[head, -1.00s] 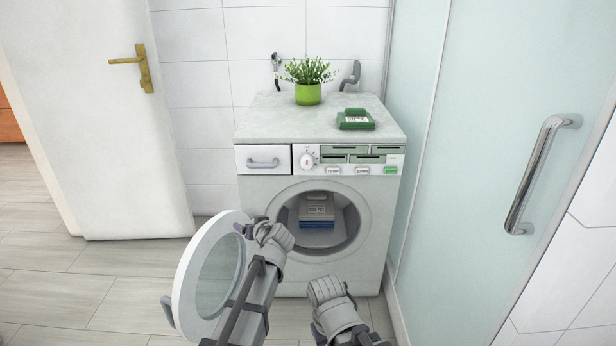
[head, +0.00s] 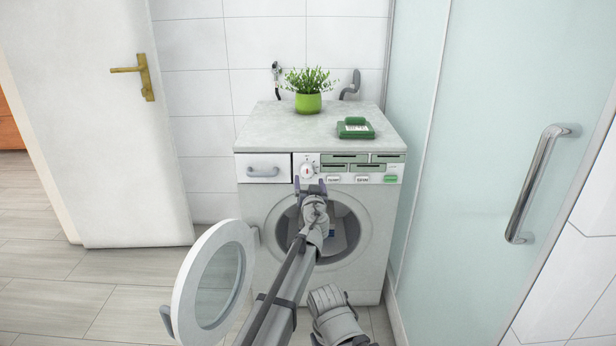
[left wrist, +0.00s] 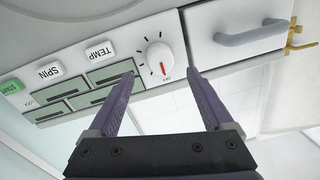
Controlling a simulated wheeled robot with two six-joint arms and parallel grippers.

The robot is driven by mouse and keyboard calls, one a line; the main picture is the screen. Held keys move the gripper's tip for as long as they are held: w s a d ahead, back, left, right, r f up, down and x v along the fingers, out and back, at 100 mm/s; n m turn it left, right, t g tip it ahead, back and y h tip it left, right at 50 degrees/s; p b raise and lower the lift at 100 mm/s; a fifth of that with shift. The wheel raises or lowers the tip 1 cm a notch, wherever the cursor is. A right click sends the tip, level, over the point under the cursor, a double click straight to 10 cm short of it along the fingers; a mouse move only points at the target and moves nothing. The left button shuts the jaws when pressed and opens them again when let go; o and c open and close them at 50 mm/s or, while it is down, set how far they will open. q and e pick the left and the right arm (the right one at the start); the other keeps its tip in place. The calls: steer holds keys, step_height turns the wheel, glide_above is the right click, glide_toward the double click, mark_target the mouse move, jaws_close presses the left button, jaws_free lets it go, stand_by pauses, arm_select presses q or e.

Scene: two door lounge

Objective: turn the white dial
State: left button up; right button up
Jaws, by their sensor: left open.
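The white dial (head: 306,171) with a red mark sits on the washing machine's front panel, right of the drawer (head: 263,168). My left gripper (head: 310,182) is open and empty, just below the dial in the head view. Its two purple fingers (left wrist: 161,74) point at the panel, with the dial between and beyond their tips, apparently untouched. My right arm (head: 335,315) is low in front of the machine; its fingers cannot be made out.
The machine's round door (head: 213,280) hangs open at the left. Buttons (head: 362,180) and green slots lie right of the dial. A glass shower panel (head: 480,150) is on the right.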

mark_target(308, 174)
arm_select(q)
steer(key=w, duration=0.5)
steer(key=shift+w+a, duration=0.15)
steer(key=shift+a, duration=0.05)
jaws_close()
stand_by(0.4)
